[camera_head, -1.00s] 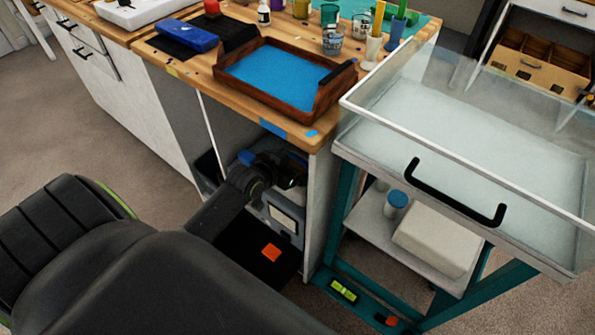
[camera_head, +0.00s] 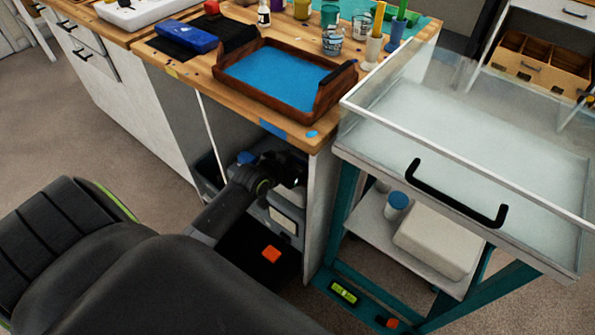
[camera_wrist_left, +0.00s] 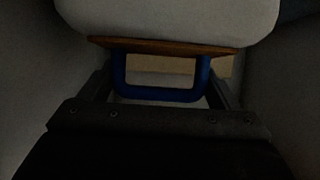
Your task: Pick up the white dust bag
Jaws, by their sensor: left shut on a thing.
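The white dust bag (camera_wrist_left: 170,16) fills the top of the left wrist view. It has a brown collar plate (camera_wrist_left: 165,46) and a U-shaped blue handle (camera_wrist_left: 158,95). My left gripper (camera_wrist_left: 160,82) is shut on this handle, with a dark finger on each side. In the head view my left gripper (camera_head: 290,170) is inside the open bay under the bench, and I cannot make out the bag clearly there. My right gripper is not in view.
The bay is close around my arm, with a white side panel (camera_head: 321,205) at right. A grey unit (camera_head: 285,222) stands below the gripper. A wooden tray (camera_head: 262,103) sits on the bench above. A clear-walled cart (camera_head: 470,130) stands at right.

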